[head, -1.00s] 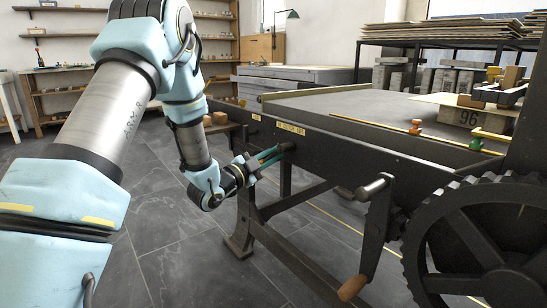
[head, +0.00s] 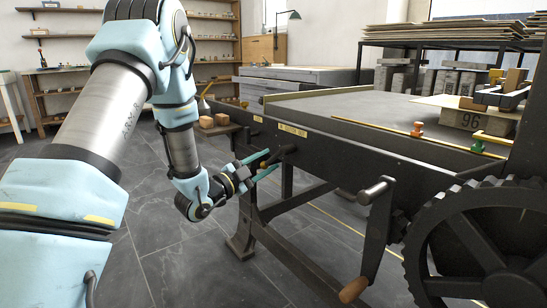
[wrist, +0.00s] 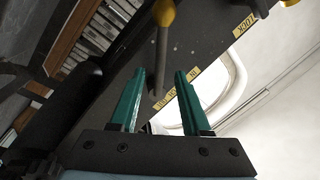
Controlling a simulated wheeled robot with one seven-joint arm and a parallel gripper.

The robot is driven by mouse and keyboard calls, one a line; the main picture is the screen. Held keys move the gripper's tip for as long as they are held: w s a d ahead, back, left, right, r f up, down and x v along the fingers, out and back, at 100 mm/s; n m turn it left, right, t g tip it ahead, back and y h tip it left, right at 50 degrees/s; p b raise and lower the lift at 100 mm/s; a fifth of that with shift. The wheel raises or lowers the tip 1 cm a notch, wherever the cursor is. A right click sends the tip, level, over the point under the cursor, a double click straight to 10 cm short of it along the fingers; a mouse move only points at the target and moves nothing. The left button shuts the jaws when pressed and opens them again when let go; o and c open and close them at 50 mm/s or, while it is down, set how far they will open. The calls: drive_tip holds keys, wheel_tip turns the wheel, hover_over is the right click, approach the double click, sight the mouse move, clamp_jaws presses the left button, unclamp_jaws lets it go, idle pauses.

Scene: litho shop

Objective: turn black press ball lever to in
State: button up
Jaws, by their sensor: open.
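The black press (head: 345,150) stands at centre right in the head view. In the wrist view its dark ball lever (wrist: 161,50) ends in a yellowish ball (wrist: 163,12) at the top. The lever also shows at my fingertips in the head view (head: 278,154). My gripper (wrist: 160,72) is open, with its green fingers apart. The lever's shaft shows in the gap between them, with no clear contact; its depth is hard to judge. My gripper (head: 263,164) is at the press's near side in the head view. A yellow label (wrist: 178,88) lies partly hidden behind the right finger.
A second yellow ball (wrist: 288,2) and a LOCK label (wrist: 243,22) show in the wrist view. A crank with a wooden handle (head: 354,289) and a large gear (head: 480,250) are right of my gripper. Open tiled floor (head: 175,255) lies to the left.

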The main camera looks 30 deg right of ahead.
drive_tip(key=v, duration=0.7)
drive_tip(key=shift+w, duration=0.1)
drive_tip(key=w+a+f+n+t+y, duration=0.15)
drive_tip(key=w+a+n+y, duration=0.25)
drive_tip(key=a+n+y, duration=0.4)
drive_tip(key=w+a+f+n+t+y, duration=0.1)
drive_tip(key=w+a+f+n+y, duration=0.25)
drive_tip(key=a, duration=0.55)
drive_tip(key=s+a+r+n+g+y, duration=0.2)
drive_tip(key=s+a+n+g+y, duration=0.5)
drive_tip(key=s+a+n, duration=0.8)
drive_tip(key=s+d+r+m+p, duration=0.1)
drive_tip(key=s+r+m+p, duration=0.2)
drive_tip(key=r+p, duration=3.2)
drive_tip(key=shift+r+p, duration=0.25)
drive_tip(key=shift+p, duration=0.4)
